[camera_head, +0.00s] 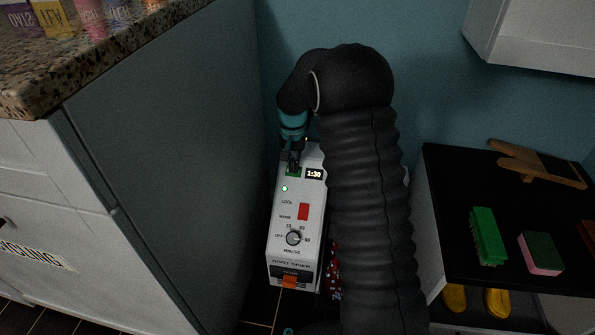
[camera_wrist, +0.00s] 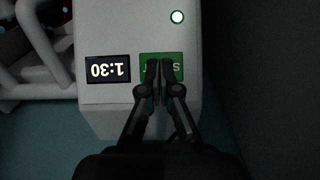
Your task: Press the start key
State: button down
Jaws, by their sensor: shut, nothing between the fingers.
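The start key is a green rectangle (camera_wrist: 150,66) on the white machine's top panel, beside a display reading 1:30 (camera_wrist: 108,69). In the wrist view my gripper (camera_wrist: 165,66) is shut and empty, its fingertips over the key and hiding part of its lettering. I cannot tell whether the tips touch it. In the head view my gripper (camera_head: 294,164) reaches down to the far end of the white machine (camera_head: 283,256), with a sliver of the green key (camera_head: 293,174) below it. A green light (camera_head: 284,188) is lit near the key.
The panel also has a red switch (camera_head: 303,211), a minutes dial (camera_head: 293,237) and an orange part (camera_head: 289,282) at its front. A grey cabinet (camera_head: 165,150) stands left. A black-topped shelf (camera_head: 450,215) with a green brush (camera_head: 487,236) and sponge (camera_head: 541,253) stands right.

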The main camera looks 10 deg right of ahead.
notch_tip(320, 180, up, 7)
jog(key=p, duration=0.4)
jog(key=shift+p, duration=0.35)
jog(key=shift+w, duration=0.1)
jog(key=shift+f+n, duration=0.2)
jog(key=shift+n, duration=0.2)
jog(key=s+r+n+t, duration=0.1)
jog(key=s+r, duration=0.5)
jog(key=s, duration=0.6)
jog(key=s+d+r+n+t, duration=0.1)
jog(key=s+r+t, duration=0.1)
jog(key=s+r, duration=0.5)
jog(key=s+r+n+t, duration=0.1)
jog(key=s+r, duration=0.6)
jog(key=s, duration=1)
jog(key=shift+s+d+n+t+p, duration=0.2)
jog(key=shift+n+t+p, duration=0.25)
jog(key=shift+t, duration=0.35)
